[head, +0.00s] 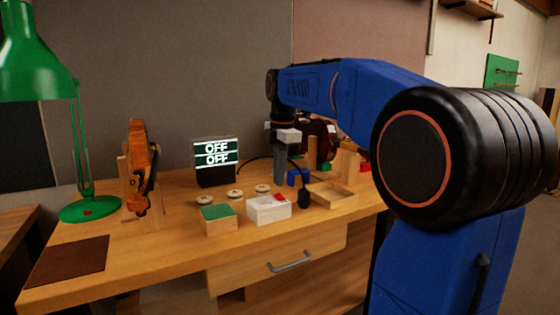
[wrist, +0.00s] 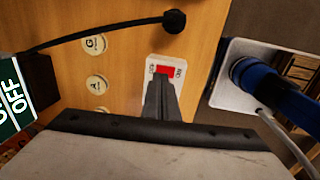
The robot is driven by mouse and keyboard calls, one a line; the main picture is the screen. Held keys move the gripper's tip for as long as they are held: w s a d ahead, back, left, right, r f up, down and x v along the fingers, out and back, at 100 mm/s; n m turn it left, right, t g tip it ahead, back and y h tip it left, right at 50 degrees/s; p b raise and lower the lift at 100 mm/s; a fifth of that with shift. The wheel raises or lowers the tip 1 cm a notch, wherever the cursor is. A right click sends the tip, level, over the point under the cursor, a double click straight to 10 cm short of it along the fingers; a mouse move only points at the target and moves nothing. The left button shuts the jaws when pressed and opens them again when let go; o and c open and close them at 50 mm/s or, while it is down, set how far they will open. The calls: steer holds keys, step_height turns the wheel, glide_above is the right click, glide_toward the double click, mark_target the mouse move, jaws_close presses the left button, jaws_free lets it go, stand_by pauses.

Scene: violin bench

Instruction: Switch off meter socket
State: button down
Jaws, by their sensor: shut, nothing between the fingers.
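A white socket box with a red rocker switch (head: 268,208) stands on the bench near its front edge. The red switch (wrist: 165,70) also shows in the wrist view, with small lettering on both sides. A black display (head: 216,153) behind the box reads OFF on two lines; part of it shows at the left in the wrist view (wrist: 13,96). My gripper (head: 280,181) is shut and empty, pointing down over the bench. In the wrist view its fingertips (wrist: 160,78) overlap the lower edge of the switch; I cannot tell whether they touch it.
A green-topped wooden block (head: 218,219) stands left of the box, and a shallow wooden tray (head: 345,201) is to its right. A black microphone-like piece (head: 304,200) on a cable lies close by. Round discs (head: 235,194), a violin (head: 138,168) and a green lamp (head: 88,208) stand farther left.

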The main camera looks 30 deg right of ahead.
mark_target(278, 194)
steer(key=shift+w+f, duration=0.2)
steer(key=shift+f, duration=1.3)
